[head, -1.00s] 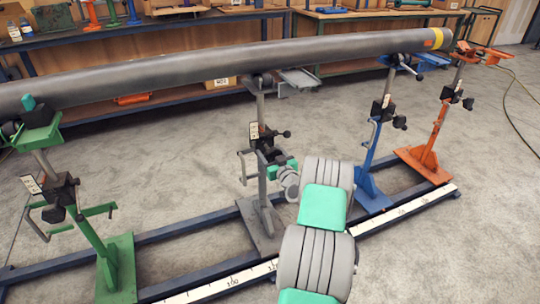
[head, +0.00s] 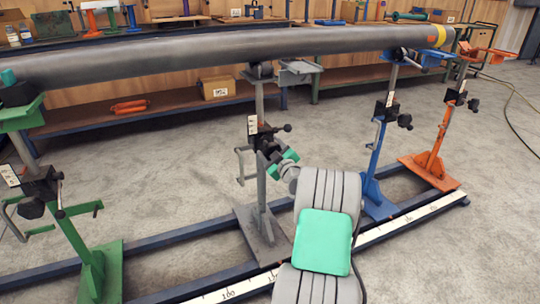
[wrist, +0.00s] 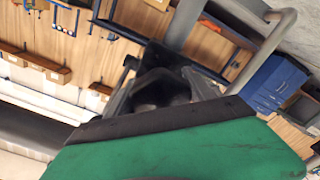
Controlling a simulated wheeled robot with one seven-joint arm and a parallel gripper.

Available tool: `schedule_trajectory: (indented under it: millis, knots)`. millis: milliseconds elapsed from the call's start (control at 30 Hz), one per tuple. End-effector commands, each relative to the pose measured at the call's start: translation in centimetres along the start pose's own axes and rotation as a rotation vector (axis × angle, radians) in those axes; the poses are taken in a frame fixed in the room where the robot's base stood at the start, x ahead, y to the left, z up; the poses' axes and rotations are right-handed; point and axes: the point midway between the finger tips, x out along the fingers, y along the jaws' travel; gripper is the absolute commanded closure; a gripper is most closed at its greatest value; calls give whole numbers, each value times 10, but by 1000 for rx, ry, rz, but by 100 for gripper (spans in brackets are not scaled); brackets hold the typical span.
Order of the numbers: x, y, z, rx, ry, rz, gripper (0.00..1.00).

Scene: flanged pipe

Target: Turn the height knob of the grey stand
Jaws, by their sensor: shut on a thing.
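The grey stand (head: 260,185) stands near the middle of the head view, its upright post under the long pipe. My gripper (head: 276,154) is at the black clamp block (head: 262,138) on this post, on its right side. It is shut on the dark height knob, which my fingers mostly hide in the head view. In the wrist view the dark knob (wrist: 160,90) sits between my two grey fingertips (wrist: 162,98), partly hidden behind the green gripper body. A black lever with a ball end (head: 287,128) sticks out just above my gripper.
The long grey pipe (head: 200,52) runs overhead across several stands. The green stand (head: 90,245) is at left, the blue stand (head: 375,170) and orange stand (head: 435,150) at right. A dark floor rail (head: 170,240) joins them. Workbenches line the back.

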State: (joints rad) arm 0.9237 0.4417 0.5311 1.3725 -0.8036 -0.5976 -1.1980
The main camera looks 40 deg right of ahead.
Motion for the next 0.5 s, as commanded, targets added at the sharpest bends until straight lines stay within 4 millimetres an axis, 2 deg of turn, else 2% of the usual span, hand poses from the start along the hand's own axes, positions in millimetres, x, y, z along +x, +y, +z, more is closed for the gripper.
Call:
schedule_trajectory:
  millis: [467,500]
  knots:
    - [0,-1,1,-15,-3,-3,78]
    - [0,-1,1,-15,-3,-3,35]
